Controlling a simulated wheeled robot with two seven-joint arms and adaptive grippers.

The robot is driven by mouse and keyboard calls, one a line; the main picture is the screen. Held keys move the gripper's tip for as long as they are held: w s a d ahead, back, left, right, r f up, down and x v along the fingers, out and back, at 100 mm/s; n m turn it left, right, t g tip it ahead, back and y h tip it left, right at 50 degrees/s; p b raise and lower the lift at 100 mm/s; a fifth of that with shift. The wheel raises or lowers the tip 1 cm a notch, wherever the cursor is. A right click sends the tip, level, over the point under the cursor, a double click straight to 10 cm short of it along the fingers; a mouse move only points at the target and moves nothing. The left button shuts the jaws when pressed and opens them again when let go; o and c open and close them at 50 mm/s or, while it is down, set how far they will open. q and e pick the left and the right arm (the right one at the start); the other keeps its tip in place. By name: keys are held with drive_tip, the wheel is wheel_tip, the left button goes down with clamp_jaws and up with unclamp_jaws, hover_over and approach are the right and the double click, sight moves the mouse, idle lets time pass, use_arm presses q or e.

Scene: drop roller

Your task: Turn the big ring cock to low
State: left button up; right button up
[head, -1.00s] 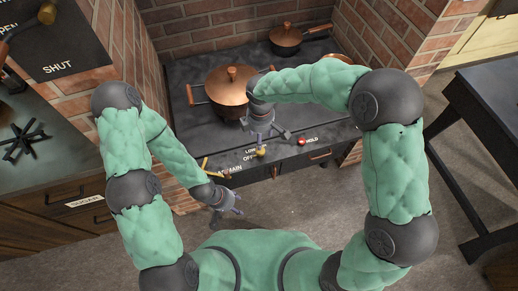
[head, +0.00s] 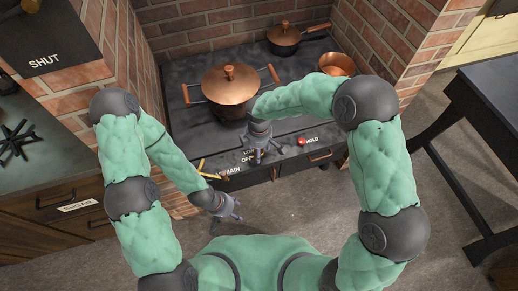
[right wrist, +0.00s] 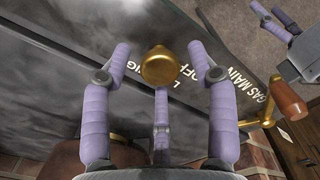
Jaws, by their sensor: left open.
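The big ring cock is a brass knob (right wrist: 160,67) in the right wrist view, beside painted letters reading OFF and a partly hidden word starting with L. In the head view my right gripper hides it. My right gripper (head: 262,152) is over the front edge of the dark stove. In the right wrist view its fingers (right wrist: 158,60) are spread, with the knob between them and gaps on both sides; I cannot tell whether any finger touches it. My left gripper (head: 230,208) is open and empty in front of the stove; it also shows in the right wrist view (right wrist: 285,28).
A copper pot (head: 230,90) stands on the stove (head: 190,125), with a smaller lidded pan (head: 285,40) behind. A brass GAS MAIN lever (head: 201,166) sits left of my right gripper. A red knob (head: 301,141) marked HOLD is to the right. Brick walls flank the stove.

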drive_tip(key=c, duration=0.9)
drive_tip(key=shift+m, duration=0.4)
drive_tip(key=m, duration=0.4)
drive_tip(key=shift+m, duration=2.5)
drive_tip(key=o, duration=1.1)
